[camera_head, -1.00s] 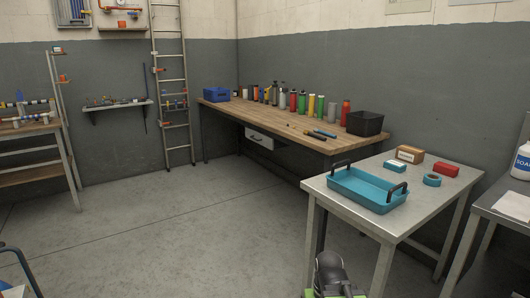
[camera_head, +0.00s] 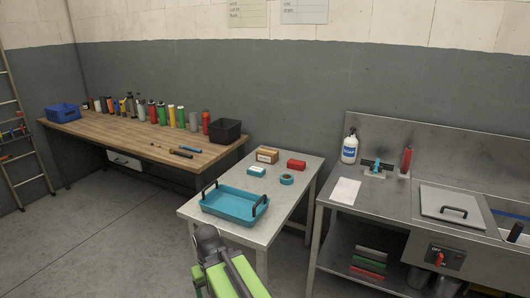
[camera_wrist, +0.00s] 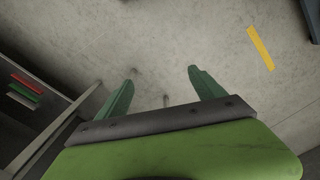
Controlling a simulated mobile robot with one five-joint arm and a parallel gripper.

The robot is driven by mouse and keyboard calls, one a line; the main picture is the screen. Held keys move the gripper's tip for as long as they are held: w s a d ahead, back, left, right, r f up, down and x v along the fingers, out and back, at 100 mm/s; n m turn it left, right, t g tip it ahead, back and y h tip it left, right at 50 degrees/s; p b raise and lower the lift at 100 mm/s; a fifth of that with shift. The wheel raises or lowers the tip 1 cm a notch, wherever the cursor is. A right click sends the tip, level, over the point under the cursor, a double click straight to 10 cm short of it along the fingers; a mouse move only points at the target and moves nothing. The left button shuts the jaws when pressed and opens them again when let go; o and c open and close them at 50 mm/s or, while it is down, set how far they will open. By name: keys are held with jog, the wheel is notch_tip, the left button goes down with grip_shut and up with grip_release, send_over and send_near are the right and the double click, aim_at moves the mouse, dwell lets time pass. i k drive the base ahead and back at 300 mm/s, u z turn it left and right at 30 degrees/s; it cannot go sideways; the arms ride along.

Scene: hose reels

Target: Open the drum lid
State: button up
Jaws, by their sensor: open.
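A flat grey square lid (camera_head: 452,206) with a black bar handle (camera_head: 454,212) lies closed on the steel bench at the right in the head view. No separate drum can be made out, so I cannot tell for certain that this is the drum lid. In the wrist view my gripper (camera_wrist: 162,88) has its two green fingers spread with bare concrete floor beyond them. It holds nothing and is apart from the lid. The lid does not show in the wrist view.
The steel bench (camera_head: 388,203) carries a white soap bottle (camera_head: 349,147), a paper sheet (camera_head: 345,191) and a red switch below. A small table with a blue tray (camera_head: 232,212) stands close ahead. A wooden workbench (camera_head: 130,135) is at left. Floor is clear at lower left.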

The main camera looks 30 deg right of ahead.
aim_at(451, 202)
jog(key=z, duration=2.45)
jog(key=i, duration=0.6)
jog(key=z, duration=0.05)
jog(key=k, duration=0.6)
jog(key=u, duration=0.6)
jog(key=i, duration=0.85)
jog(key=z, duration=0.55)
